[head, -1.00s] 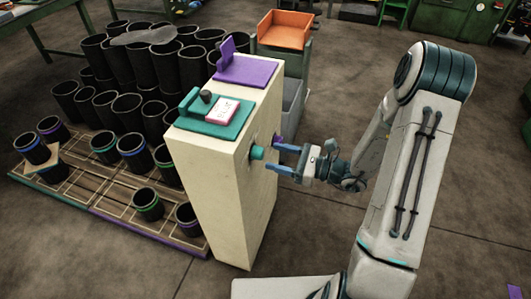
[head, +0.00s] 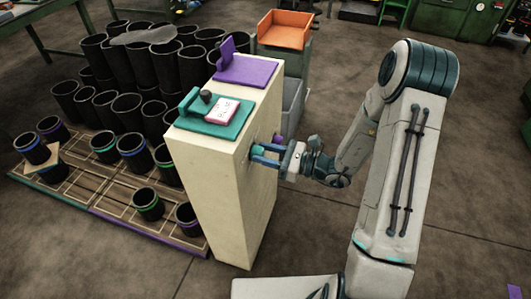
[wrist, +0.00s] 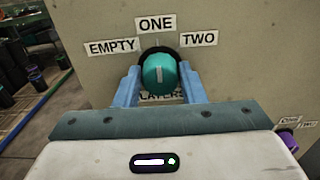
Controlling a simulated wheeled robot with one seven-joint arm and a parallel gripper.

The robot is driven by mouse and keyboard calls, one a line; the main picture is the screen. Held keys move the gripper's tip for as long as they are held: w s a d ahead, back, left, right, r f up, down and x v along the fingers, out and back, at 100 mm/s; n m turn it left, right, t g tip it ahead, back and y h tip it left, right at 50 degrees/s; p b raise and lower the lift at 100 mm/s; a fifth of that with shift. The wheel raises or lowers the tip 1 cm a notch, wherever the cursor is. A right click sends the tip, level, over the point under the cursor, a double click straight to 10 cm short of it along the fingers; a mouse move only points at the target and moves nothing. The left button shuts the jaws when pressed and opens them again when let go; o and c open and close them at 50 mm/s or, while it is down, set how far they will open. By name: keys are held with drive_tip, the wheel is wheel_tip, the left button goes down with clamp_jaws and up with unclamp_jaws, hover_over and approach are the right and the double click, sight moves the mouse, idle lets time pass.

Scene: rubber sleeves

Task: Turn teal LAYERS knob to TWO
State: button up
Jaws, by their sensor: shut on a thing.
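The teal LAYERS knob (wrist: 159,74) sits on the side of a cream cabinet (head: 232,200), with labels EMPTY (wrist: 112,47), ONE (wrist: 156,24) and TWO (wrist: 199,38) around it. The knob's pale pointer mark points straight up toward ONE. My gripper (wrist: 160,88) has its blue fingers on the left and right of the knob and is shut on it. The LAYERS label (wrist: 160,97) below is partly hidden by the knob and fingers. In the head view my gripper (head: 265,156) hides most of the knob.
A purple knob (wrist: 289,141) with its own labels is to the right on the same cabinet face. A teal plate (head: 225,127) and a purple plate (head: 245,70) lie on top. Black sleeves stand on the left.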

drive_tip(key=shift+r+p, duration=0.1)
drive_tip(key=shift+p, duration=0.2)
drive_tip(key=m+p, duration=0.3)
drive_tip(key=shift+r+m+p, duration=0.1)
drive_tip(key=shift+m+p, duration=0.25)
drive_tip(key=shift+m, duration=0.05)
drive_tip(key=m+p, duration=0.2)
drive_tip(key=m, duration=0.1)
drive_tip(key=shift+w+p, duration=0.1)
drive_tip(key=shift+p, duration=0.25)
drive_tip(key=shift+d+f+m+p, duration=0.1)
drive_tip(key=shift+f+m+p, duration=0.1)
drive_tip(key=shift+m+p, duration=0.7)
drive_tip(key=shift+m, duration=0.3)
drive_tip(key=o, duration=1)
drive_tip(key=b+v, duration=0.1)
drive_tip(key=v, duration=1.2)
drive_tip(key=shift+d, duration=0.4)
